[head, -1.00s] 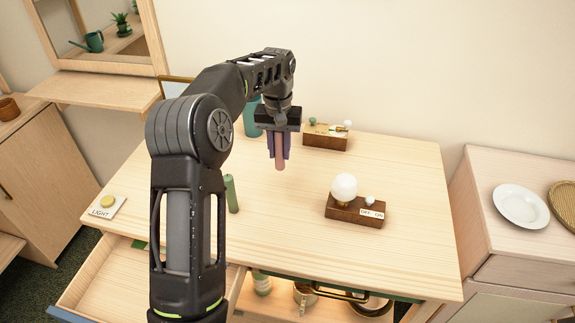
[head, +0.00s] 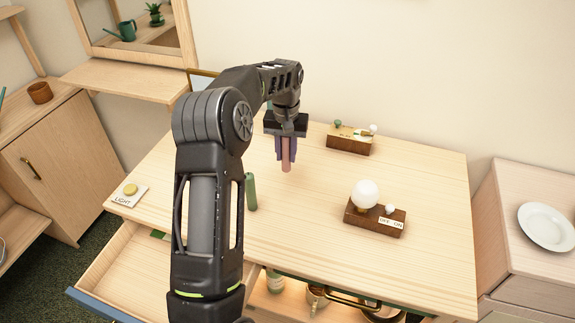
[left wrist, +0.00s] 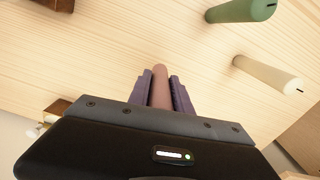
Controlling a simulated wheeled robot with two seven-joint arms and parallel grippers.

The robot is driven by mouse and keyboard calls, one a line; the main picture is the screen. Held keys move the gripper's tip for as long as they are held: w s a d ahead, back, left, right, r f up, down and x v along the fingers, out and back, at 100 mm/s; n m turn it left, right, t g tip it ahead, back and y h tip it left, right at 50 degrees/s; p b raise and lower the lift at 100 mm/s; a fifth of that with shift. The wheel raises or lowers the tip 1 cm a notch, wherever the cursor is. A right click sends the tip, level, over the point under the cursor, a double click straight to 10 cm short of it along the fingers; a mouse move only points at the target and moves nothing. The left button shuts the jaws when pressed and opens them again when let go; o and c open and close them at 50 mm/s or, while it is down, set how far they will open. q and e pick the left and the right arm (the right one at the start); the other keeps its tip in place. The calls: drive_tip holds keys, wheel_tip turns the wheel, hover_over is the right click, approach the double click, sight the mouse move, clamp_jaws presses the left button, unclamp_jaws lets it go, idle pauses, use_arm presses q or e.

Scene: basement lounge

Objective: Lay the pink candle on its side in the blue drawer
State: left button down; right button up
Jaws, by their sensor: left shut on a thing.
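The pink candle (head: 287,166) is upright between the fingers of my left gripper (head: 286,155), which is shut on it above the tabletop. The candle also shows in the left wrist view (left wrist: 160,88), between the two purple-grey fingers. Its upper part is hidden by the gripper. The blue drawer (head: 100,305) is pulled out at the lower left of the table in the head view. Its pale wooden inside is partly hidden by my left arm. My gripper is behind and to the right of the drawer. My right gripper is not in view.
A green candle (head: 251,192) stands on the table (head: 320,220) beside my arm. A cream candle (left wrist: 268,73) shows in the left wrist view. A bulb on a wooden switch block (head: 372,222), another block (head: 348,145) and a light button (head: 130,192) also stand there.

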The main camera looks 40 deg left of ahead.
sight(286, 166)
use_arm(q)
wheel_tip(286, 166, down, 4)
drive_tip(key=shift+f+p, duration=0.1)
drive_tip(key=shift+p, duration=0.45)
drive_tip(key=shift+f, duration=0.3)
drive_tip(key=shift+f, duration=0.2)
drive_tip(key=c, duration=1.2)
unclamp_jaws()
drive_tip(key=shift+o, duration=0.2)
